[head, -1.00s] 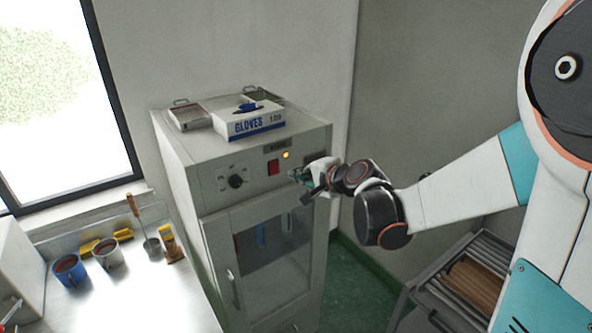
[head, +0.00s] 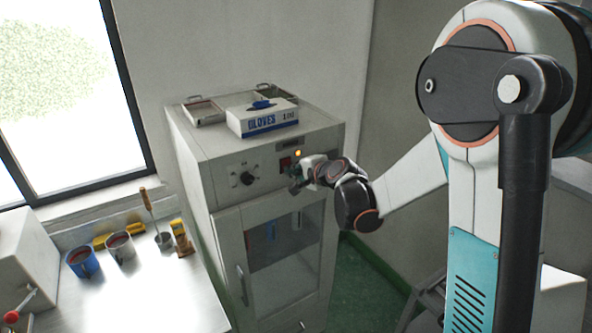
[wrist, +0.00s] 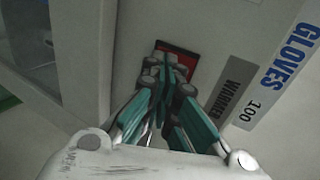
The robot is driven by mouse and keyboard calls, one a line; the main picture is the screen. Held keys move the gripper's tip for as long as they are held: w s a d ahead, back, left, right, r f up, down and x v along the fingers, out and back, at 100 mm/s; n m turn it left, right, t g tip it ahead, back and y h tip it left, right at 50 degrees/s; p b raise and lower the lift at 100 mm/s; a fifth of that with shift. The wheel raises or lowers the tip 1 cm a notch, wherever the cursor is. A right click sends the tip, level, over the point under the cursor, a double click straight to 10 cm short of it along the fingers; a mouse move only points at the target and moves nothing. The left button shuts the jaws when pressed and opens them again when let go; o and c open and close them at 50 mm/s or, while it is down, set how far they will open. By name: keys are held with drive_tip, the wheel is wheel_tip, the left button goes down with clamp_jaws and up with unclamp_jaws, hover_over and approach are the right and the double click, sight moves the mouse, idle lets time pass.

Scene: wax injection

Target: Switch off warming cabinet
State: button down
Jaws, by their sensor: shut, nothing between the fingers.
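The warming cabinet (head: 228,203) is a pale grey box with a glass door, standing by the wall. Its front panel has a black knob (head: 246,179), a red switch (head: 285,164) and a glowing amber lamp (head: 298,153). My gripper (head: 294,184) is at the panel, just beside and below the red switch in the head view. In the wrist view my shut, empty fingertips (wrist: 168,68) overlap the red switch (wrist: 187,58) and hide its middle. I cannot tell whether they touch it. A "WARMER" label (wrist: 231,92) is beside it.
A glove box (head: 262,120) and metal trays (head: 203,113) sit on the cabinet top. At left a steel bench (head: 160,290) holds a blue cup (head: 82,263), a grey cup (head: 121,246) and tools. Green floor (head: 362,270) shows right of the cabinet.

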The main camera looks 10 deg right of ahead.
drive_tip(key=b, duration=0.1)
drive_tip(key=f+b, duration=0.1)
drive_tip(key=b, duration=0.1)
drive_tip(key=shift+w+a+f, duration=0.1)
drive_tip(key=shift+w+f, duration=0.15)
drive_tip(key=shift+w, duration=0.05)
drive_tip(key=shift+w+r, duration=0.1)
drive_tip(key=shift+r, duration=0.1)
drive_tip(key=shift+r+p, duration=0.35)
drive_tip(key=shift+r, duration=0.35)
